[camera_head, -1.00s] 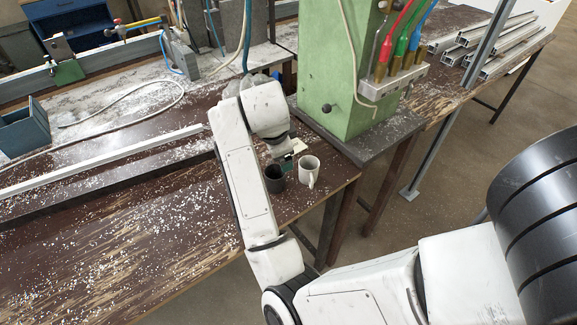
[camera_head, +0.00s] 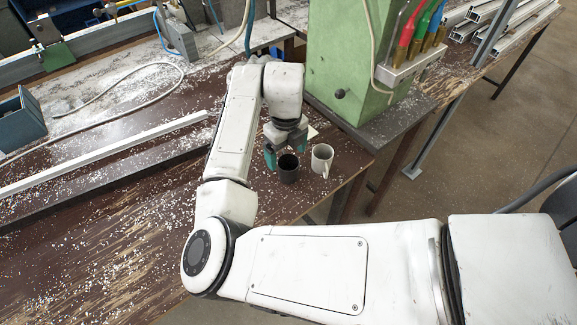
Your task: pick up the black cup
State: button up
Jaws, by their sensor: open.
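The black cup (camera_head: 288,170) stands upright on the brown bench, near its right corner. My gripper (camera_head: 285,156) is directly above and behind the cup, with its teal fingertips apart. One fingertip is at the left of the cup's rim and the other is near the rim's right side. The gripper is open, and nothing is held. I cannot tell whether the fingers touch the cup or how low they reach around it.
A white mug (camera_head: 322,158) with a handle stands close at the right of the black cup. The green machine column (camera_head: 345,60) rises behind on a dark base. A long pale metal profile (camera_head: 105,155) lies at the left. The bench's front edge is close.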

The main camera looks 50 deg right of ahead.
aim_at(287, 165)
jog(key=shift+f+p, duration=0.85)
jog(key=shift+f, duration=2.05)
jog(key=shift+c, duration=0.4)
jog(key=c, duration=1.1)
jog(key=shift+r, duration=0.1)
